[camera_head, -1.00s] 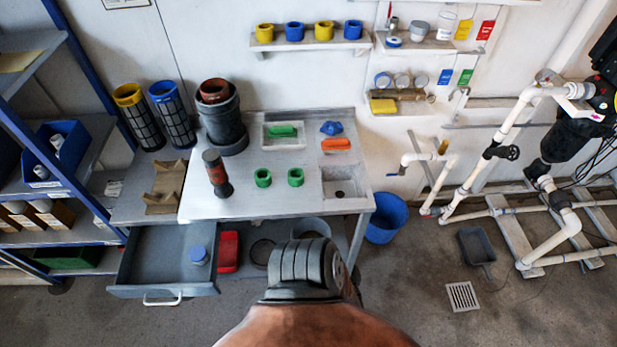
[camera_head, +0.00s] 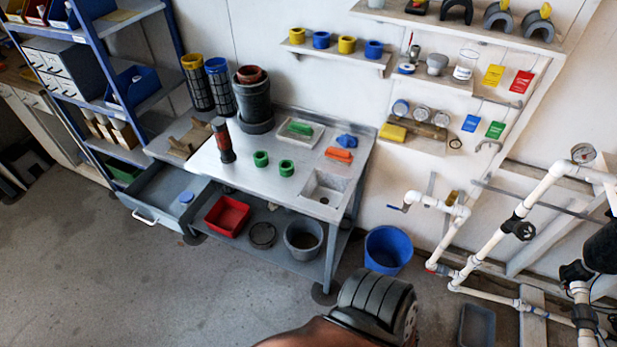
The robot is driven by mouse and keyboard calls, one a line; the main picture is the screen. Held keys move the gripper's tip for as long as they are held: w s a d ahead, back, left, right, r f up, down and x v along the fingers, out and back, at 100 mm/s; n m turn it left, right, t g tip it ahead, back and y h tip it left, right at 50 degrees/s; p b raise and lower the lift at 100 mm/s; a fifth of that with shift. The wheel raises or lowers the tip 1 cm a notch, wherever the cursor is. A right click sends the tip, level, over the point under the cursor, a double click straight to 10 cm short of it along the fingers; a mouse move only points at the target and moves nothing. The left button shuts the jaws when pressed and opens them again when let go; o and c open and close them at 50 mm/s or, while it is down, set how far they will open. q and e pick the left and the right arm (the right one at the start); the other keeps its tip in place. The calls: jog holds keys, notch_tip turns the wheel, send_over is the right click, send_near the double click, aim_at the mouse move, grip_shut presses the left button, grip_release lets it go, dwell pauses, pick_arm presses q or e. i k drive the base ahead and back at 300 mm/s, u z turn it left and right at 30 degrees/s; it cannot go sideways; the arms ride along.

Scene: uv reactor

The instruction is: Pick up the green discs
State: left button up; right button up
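Two short green ring-shaped discs stand on the grey workbench (camera_head: 232,178). The left green disc (camera_head: 261,159) is slightly farther back than the right green disc (camera_head: 286,168); they are apart. A green piece (camera_head: 300,128) lies in a shallow tray at the back of the bench; I cannot tell whether it is a disc. Neither of my grippers is in view. Only a copper and dark grey part of my own body shows at the bottom.
A dark red-topped cylinder (camera_head: 222,141) stands left of the discs. An orange piece (camera_head: 339,154), a blue piece (camera_head: 346,141) and a sink (camera_head: 327,188) are to the right. An open drawer (camera_head: 163,194) juts out front left. A blue bucket (camera_head: 388,250) stands on the floor.

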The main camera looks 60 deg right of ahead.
aim_at(287, 167)
jog(key=u, duration=0.1)
jog(key=k, duration=0.05)
jog(key=z, duration=1.25)
